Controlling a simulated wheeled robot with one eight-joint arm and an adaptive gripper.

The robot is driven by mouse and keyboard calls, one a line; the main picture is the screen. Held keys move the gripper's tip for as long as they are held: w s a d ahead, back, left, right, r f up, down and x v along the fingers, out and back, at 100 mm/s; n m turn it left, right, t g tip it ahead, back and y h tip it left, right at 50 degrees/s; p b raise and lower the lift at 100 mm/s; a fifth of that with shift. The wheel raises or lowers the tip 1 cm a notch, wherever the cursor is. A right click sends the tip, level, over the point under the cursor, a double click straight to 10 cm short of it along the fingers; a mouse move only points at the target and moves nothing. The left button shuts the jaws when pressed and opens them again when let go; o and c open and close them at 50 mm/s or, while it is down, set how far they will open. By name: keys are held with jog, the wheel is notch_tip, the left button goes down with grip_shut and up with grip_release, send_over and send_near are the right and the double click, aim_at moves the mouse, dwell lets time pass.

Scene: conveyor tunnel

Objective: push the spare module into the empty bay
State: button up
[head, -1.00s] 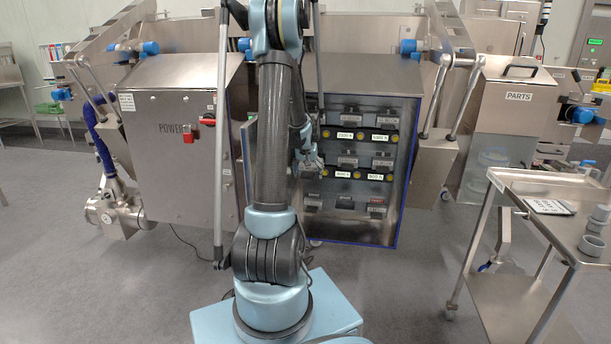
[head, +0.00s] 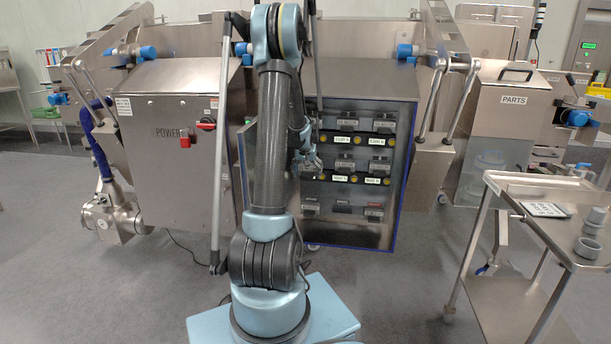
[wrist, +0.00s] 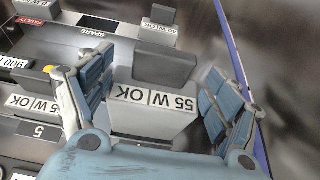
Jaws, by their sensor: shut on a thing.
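In the wrist view, a grey module (wrist: 150,122) labelled "55 W OK", upside down in the picture, sits between the two blue-grey fingers of my gripper (wrist: 158,72). The fingers are shut on it, one on each side. In the head view, my gripper (head: 308,162) is at the left part of the open rack cabinet (head: 400,190), and my arm hides part of the rack. The held module cannot be made out there. Which bay is empty, and how deep the module sits, I cannot tell.
In the wrist view, a "SPARE" label (wrist: 97,32) and a red "FAULTY" label (wrist: 30,21) show at the upper left. A red padlock (head: 186,141) hangs on the power cabinet (head: 160,175). A steel cart (head: 545,230) stands at the right, with clear floor between.

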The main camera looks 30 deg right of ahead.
aim_at(305, 170)
jog(key=shift+w, duration=0.1)
jog(key=shift+w+d, duration=0.85)
jog(key=shift+w, duration=0.25)
jog(key=shift+w+d, duration=0.85)
jog(key=shift+w, duration=0.25)
jog(key=shift+w+d, duration=0.85)
jog(key=shift+w, duration=0.25)
jog(key=o, duration=1.4)
jog(key=shift+o, duration=0.2)
jog(key=shift+s+a+r, duration=0.15)
jog(key=shift+s+r, duration=0.05)
jog(key=shift+r, duration=0.35)
jog(key=shift+v, duration=1)
jog(key=s+a, duration=0.2)
jog(key=s, duration=0.1)
jog(key=s+a, duration=0.2)
jog(key=s, duration=0.1)
jog(key=s+a, duration=0.3)
jog(key=shift+s+a+f, duration=0.1)
jog(key=shift+s, duration=0.1)
